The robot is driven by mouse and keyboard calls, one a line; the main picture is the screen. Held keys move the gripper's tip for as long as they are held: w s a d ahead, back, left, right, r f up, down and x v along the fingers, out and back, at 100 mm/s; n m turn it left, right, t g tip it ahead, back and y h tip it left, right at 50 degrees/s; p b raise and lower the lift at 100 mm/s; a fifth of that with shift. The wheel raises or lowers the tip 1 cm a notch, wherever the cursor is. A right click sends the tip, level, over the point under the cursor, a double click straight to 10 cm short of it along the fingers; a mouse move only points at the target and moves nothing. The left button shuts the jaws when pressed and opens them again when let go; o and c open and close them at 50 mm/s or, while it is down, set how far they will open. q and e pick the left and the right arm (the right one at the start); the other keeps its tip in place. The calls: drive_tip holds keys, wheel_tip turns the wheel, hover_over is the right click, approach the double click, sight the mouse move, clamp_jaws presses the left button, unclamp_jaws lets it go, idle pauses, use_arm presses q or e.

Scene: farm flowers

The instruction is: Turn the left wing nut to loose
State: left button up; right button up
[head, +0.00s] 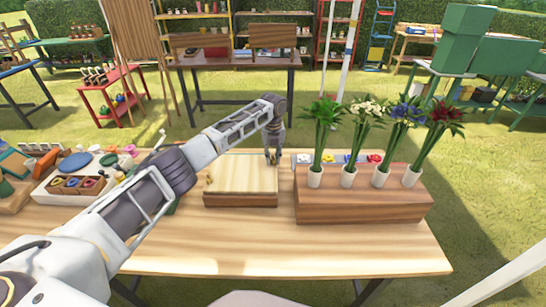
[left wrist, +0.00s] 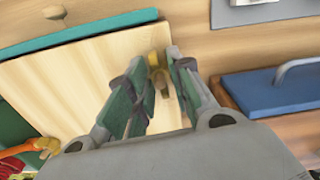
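A flat pale wooden press board (head: 240,177) lies on the table, left of the flower block. A small brass wing nut (head: 209,179) shows at its left edge. It is probably the orange-brass one at the lower left of the left wrist view (left wrist: 47,146). My left gripper (head: 273,157) points down at the board's far right corner. In the left wrist view its fingers (left wrist: 158,62) stand apart on both sides of another brass wing nut (left wrist: 157,72). I cannot tell whether they touch it. My right gripper is out of view.
A wooden block (head: 360,208) with several flower vases stands right of the board. A tray of tools and rings (head: 48,192) is at the left. A blue case (left wrist: 272,97) lies beside the gripper. The table's front (head: 270,255) is clear.

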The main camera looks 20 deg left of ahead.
use_arm(q)
clamp_jaws()
